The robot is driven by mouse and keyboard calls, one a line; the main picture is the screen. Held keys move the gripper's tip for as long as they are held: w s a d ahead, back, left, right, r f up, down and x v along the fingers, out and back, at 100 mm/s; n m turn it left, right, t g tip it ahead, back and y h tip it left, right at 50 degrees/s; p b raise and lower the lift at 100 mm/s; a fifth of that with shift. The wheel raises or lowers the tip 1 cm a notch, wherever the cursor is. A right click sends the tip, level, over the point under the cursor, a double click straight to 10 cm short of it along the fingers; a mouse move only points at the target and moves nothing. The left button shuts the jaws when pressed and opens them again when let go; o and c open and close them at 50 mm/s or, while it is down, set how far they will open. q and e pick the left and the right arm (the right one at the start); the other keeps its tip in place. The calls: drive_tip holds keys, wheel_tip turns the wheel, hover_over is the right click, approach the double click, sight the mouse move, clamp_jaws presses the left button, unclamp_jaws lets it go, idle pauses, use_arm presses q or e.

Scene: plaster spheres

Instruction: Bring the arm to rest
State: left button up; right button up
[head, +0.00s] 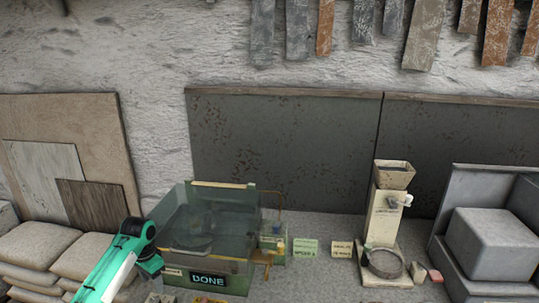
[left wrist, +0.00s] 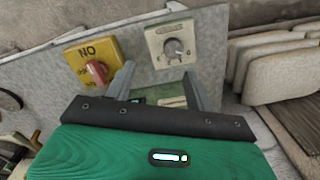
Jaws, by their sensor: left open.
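My left arm (head: 108,270), green with dark joints, comes in at the lower left of the head view, in front of the glass-sided tank. My left gripper (left wrist: 160,88) shows in the left wrist view with its two grey fingers apart and nothing held between them. I cannot tell whether a finger touches the panel. My right gripper is not in view.
The glass-sided tank (head: 222,228) has a display reading "DONE". A cream hopper machine (head: 385,215) and a grey block (head: 490,243) stand to the right. Stacked sacks (head: 35,245) and leaning boards (head: 95,203) are at the left.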

use_arm(q)
drive_tip(key=s+d+f+t, duration=0.1)
drive_tip(key=s+d+f, duration=0.55)
drive_tip(key=s, duration=0.25)
drive_tip(key=s+d+f, duration=0.5)
drive_tip(key=s+d, duration=0.2)
drive_tip(key=s, duration=0.3)
drive_tip(key=s+d+r+n+t, duration=0.1)
drive_tip(key=s+d+r+n, duration=0.15)
drive_tip(key=s, duration=0.85)
drive_tip(key=s+d+r+n+t, duration=0.1)
drive_tip(key=s+r, duration=0.3)
drive_tip(key=s, duration=0.6)
wheel_tip(320, 180, down, 32)
drive_tip(key=s+g+b, duration=0.1)
drive_tip(key=s+a+f+g+b, duration=0.1)
drive_tip(key=s+a+f, duration=0.2)
drive_tip(key=s+f, duration=1.6)
drive_tip(key=shift+a+f, duration=0.2)
drive_tip(key=shift+f, duration=0.6)
drive_tip(key=shift+m, duration=0.25)
